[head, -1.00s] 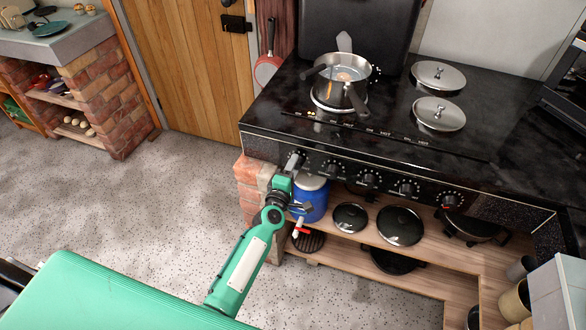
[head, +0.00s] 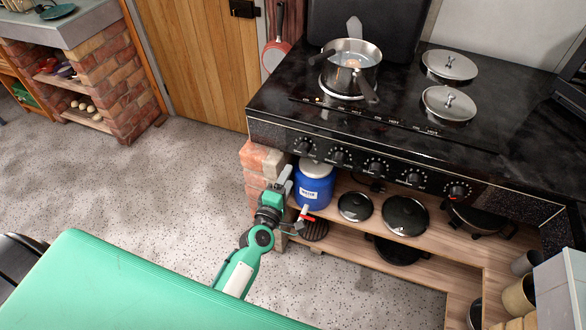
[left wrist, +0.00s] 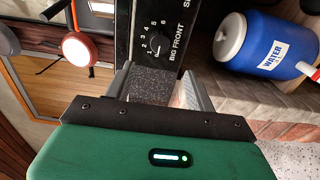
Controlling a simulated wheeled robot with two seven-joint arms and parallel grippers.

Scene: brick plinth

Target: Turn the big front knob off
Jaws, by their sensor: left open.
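The big front knob (head: 303,146) is the leftmost dial on the black stove's front panel. In the left wrist view the dial (left wrist: 157,46) shows numbers around it and the label "BIG FRONT"; its exact pointer setting is too small to read surely. My left gripper (head: 286,178) is below and slightly left of the knob, apart from it. In the left wrist view its fingers (left wrist: 157,88) are spread with nothing held, the knob beyond their tips. My right gripper is out of view.
A steel pot (head: 351,68) stands on the stove's left burner. Several other knobs run right along the panel. A blue water jar (head: 314,187) is close right of my left gripper, on a wooden shelf with lids. A brick pillar (head: 256,160) stands to the left.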

